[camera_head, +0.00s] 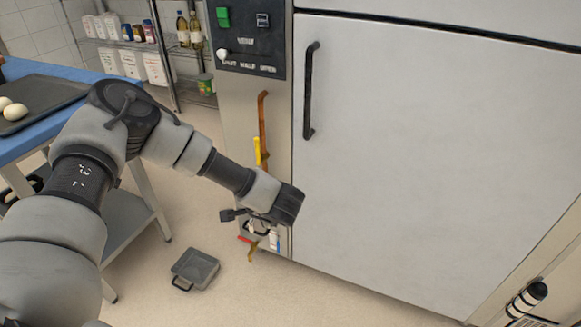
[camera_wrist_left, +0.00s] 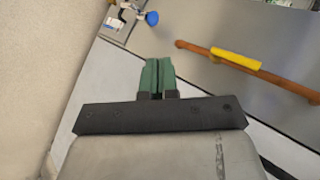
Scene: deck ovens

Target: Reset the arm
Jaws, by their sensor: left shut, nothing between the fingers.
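My left arm comes in from the left in the head view and reaches across to the lower left edge of the oven front. My left gripper (camera_head: 258,226) is low in front of the oven's side panel, near the orange-brown bar handle (camera_head: 263,120). In the left wrist view the green fingers of my left gripper (camera_wrist_left: 157,76) are together, with nothing between them. The orange-brown bar handle (camera_wrist_left: 288,83) with a yellow sleeve lies ahead to the right there, apart from the fingers. My right gripper does not show.
The oven door (camera_head: 430,150) with a black handle (camera_head: 310,90) is shut on the right. A control panel (camera_head: 238,38) is above left. A blue table (camera_head: 45,140) with a dark tray (camera_head: 50,92) stands left. A grey case (camera_head: 195,268) lies on the floor.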

